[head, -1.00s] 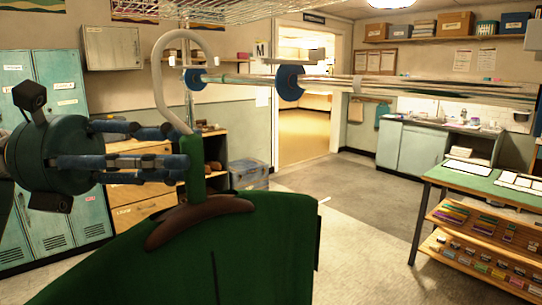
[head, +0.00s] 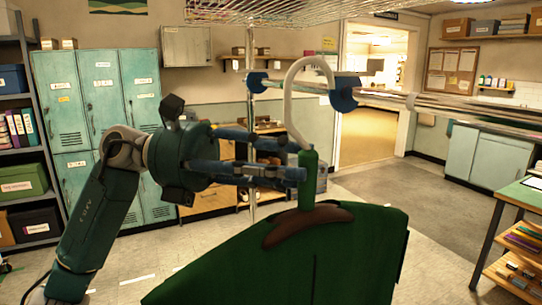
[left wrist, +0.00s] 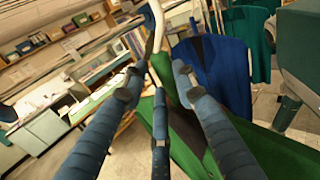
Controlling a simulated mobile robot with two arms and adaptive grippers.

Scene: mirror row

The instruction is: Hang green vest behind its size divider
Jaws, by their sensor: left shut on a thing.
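The green vest (head: 340,255) hangs upright on a brown hanger (head: 310,226) with a green neck (head: 308,180) and a pale hook (head: 293,115). My left gripper (head: 302,173) is shut on the neck. The hook arches up at the rail (head: 300,84), between two blue round dividers, the left one (head: 256,82) and the right one (head: 344,93). The hook's tip appears close to the right divider; I cannot tell whether it rests on the rail. The left wrist view shows my gripper (left wrist: 158,85) with the green vest (left wrist: 185,125) beyond the fingers. My right gripper is out of view.
In the left wrist view a blue vest (left wrist: 215,72) hangs close beside the green one. Wire shelving (head: 300,10) is overhead and a chrome post (head: 251,150) stands behind the gripper. A green-topped table (head: 520,195) is at right. Teal lockers (head: 95,100) stand behind at left.

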